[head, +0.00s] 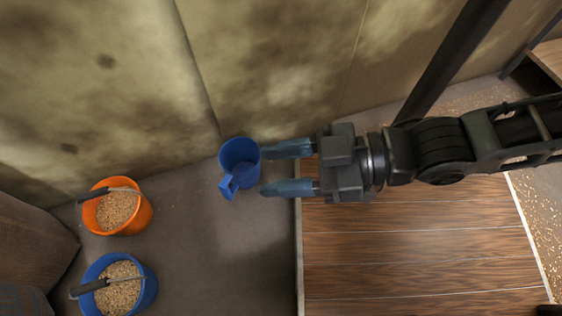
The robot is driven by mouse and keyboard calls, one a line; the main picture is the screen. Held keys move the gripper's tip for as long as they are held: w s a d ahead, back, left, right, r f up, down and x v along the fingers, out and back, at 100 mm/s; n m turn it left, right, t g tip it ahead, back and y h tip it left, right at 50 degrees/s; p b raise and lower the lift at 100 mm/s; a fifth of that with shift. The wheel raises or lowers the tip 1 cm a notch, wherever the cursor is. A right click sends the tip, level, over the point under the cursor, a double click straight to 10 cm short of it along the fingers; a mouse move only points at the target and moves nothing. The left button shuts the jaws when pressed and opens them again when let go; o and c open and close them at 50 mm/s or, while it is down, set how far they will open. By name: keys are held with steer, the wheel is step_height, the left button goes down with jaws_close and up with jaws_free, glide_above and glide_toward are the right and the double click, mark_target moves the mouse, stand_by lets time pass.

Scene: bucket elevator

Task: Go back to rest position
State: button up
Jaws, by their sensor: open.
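My gripper (287,168) is open and points left in the head view, with its two bluish fingers apart. Nothing shows between the fingers. A blue scoop-like cup (240,161) with a square handle is just left of the fingertips, near the wall. The upper fingertip comes very close to the cup's rim in the picture; I cannot tell whether they touch. My arm reaches in from the right edge.
An orange bucket (143,215) and a blue bucket (150,290), both holding grain, stand at lower left. A stained wall (90,100) runs along the back. A wooden platform (410,250) lies below my arm. A dark post (445,65) rises behind it.

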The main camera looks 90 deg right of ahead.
steer(key=shift+r, duration=0.2)
step_height(320, 180, up, 31)
steer(key=p, duration=3.1)
steer(key=shift+r+p, duration=0.15)
steer(key=shift+p, duration=0.15)
